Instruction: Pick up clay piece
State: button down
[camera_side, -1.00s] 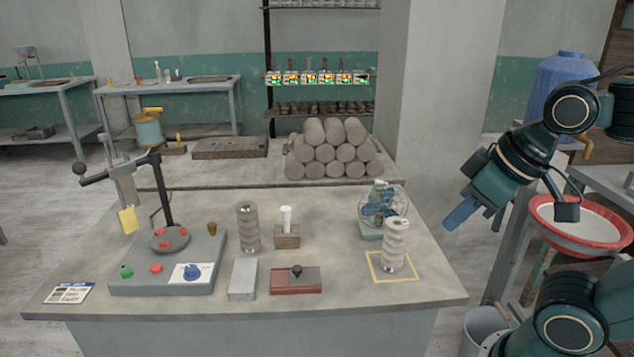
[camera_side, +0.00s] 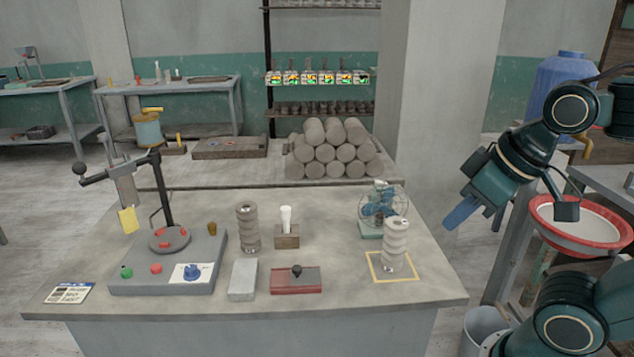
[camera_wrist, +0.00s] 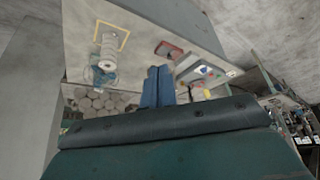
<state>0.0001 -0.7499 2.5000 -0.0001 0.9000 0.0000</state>
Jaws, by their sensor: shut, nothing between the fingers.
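My gripper (camera_side: 461,212) is shut and empty, hanging in the air right of the table. Its two blue fingers are together in the wrist view (camera_wrist: 158,86). A pale ribbed clay column (camera_side: 395,245) stands upright inside a yellow square outline (camera_side: 413,278); it also shows in the wrist view (camera_wrist: 108,48). A darker ribbed column (camera_side: 248,228) stands left of centre. Which of these is the clay piece, I cannot tell. My gripper touches none of them.
A small fan (camera_side: 384,205) stands behind the pale column. A grey block (camera_side: 243,280), a red-based tray (camera_side: 296,288) and a wooden holder (camera_side: 287,237) occupy the table's middle. Stacked clay cylinders (camera_side: 334,150) lie behind. A red-rimmed basin (camera_side: 622,240) is at right.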

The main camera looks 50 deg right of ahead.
jog(key=shift+c, duration=2.3)
grip_release()
jog(key=w+d+m+g, duration=0.35)
jog(key=w+d, duration=0.55)
jog(key=w, duration=0.3)
jog(key=w+d+f+m+g, duration=0.2)
jog(key=w+d+f+m, duration=0.2)
jog(key=d, duration=0.7)
notch_tip(320, 180, down, 5)
jog(key=shift+w+r, duration=0.2)
jog(key=shift+w, duration=1)
